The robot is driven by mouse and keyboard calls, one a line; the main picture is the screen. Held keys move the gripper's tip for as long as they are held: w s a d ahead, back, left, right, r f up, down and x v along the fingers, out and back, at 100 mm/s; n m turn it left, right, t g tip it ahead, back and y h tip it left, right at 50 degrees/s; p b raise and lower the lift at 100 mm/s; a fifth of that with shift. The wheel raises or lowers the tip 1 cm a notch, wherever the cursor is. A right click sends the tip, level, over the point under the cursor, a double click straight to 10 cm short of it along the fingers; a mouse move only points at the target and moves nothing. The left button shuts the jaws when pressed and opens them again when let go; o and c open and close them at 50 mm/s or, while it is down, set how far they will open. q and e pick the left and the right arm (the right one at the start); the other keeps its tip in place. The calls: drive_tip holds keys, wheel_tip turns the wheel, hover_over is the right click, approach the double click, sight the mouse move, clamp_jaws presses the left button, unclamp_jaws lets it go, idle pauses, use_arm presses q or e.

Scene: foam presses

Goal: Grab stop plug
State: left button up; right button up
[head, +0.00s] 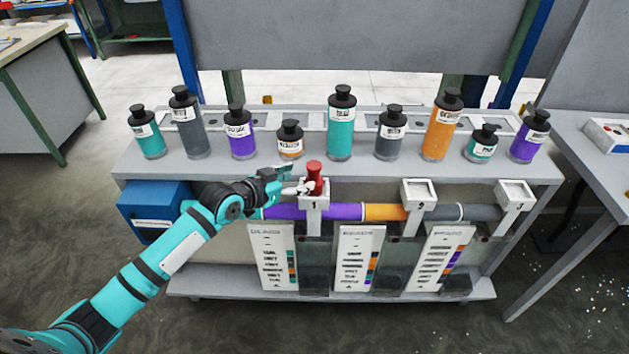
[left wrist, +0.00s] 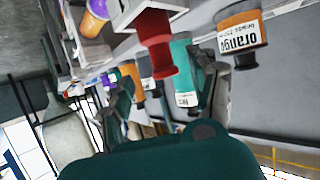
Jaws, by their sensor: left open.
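The red stop plug (head: 315,178) stands upright on the white box marked 1, at the front edge of the bench. My left gripper (head: 297,184) is open just to the left of the plug, with its fingers pointing toward it. In the left wrist view, the red plug (left wrist: 155,42) appears just past the fingertips, roughly in line with the gap of the open left gripper (left wrist: 163,74). Whether a finger touches the plug cannot be told. My right gripper is in neither view.
Several capped bottles, such as the small orange one (head: 290,140), stand in a row behind the plug. Boxes 2 (head: 419,192) and 3 (head: 514,194) are to the right. A purple and orange pipe (head: 343,211) runs below. A blue box (head: 153,207) sits left.

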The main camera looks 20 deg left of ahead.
sight(310, 173)
use_arm(q)
drive_tip(key=shift+x, duration=1.2)
drive_tip(key=shift+p+x, duration=0.75)
drive_tip(key=shift+x, duration=1.85)
drive_tip(key=shift+w+r, duration=0.1)
drive_tip(key=shift+r, duration=0.1)
drive_tip(key=shift+c, duration=0.2)
clamp_jaws()
